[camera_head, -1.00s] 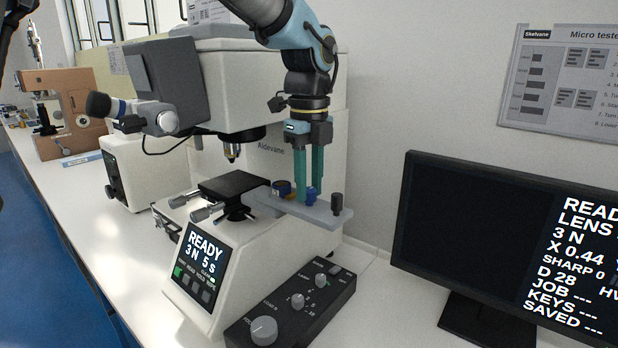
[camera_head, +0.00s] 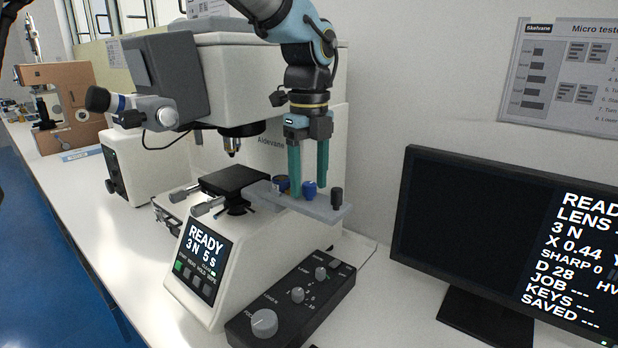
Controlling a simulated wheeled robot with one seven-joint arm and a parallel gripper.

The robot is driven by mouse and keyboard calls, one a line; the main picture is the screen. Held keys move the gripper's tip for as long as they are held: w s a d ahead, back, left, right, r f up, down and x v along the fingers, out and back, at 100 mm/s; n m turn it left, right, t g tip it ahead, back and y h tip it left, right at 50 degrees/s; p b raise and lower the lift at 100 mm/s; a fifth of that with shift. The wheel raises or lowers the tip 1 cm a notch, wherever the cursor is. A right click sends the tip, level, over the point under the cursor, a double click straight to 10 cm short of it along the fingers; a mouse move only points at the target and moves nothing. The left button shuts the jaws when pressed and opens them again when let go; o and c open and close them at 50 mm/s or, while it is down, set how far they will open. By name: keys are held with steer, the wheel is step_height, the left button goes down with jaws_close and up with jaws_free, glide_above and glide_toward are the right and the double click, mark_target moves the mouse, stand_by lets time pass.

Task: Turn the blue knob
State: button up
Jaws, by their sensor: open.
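The blue knob (camera_head: 309,189) stands on a grey bracket plate (camera_head: 318,207) at the right side of the hardness tester (camera_head: 210,70). My gripper (camera_head: 308,182) points straight down over the plate. Its two teal fingers are apart, one to each side of the blue knob as seen here. The knob shows between and just under the fingertips. I cannot tell whether either finger touches it. A dark knob with a yellowish part (camera_head: 281,184) sits just left of the left finger, and a black knob (camera_head: 336,195) stands at the plate's right end.
A black control box (camera_head: 290,300) with grey knobs lies below the plate. The tester's stage (camera_head: 235,181) is to the left, with its slanted panel reading READY (camera_head: 205,245). A monitor (camera_head: 480,230) stands at the right.

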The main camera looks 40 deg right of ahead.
mark_target(309, 183)
step_height(309, 183, up, 11)
steer(key=b, duration=0.2)
stand_by(0.5)
steer(key=shift+f, duration=0.15)
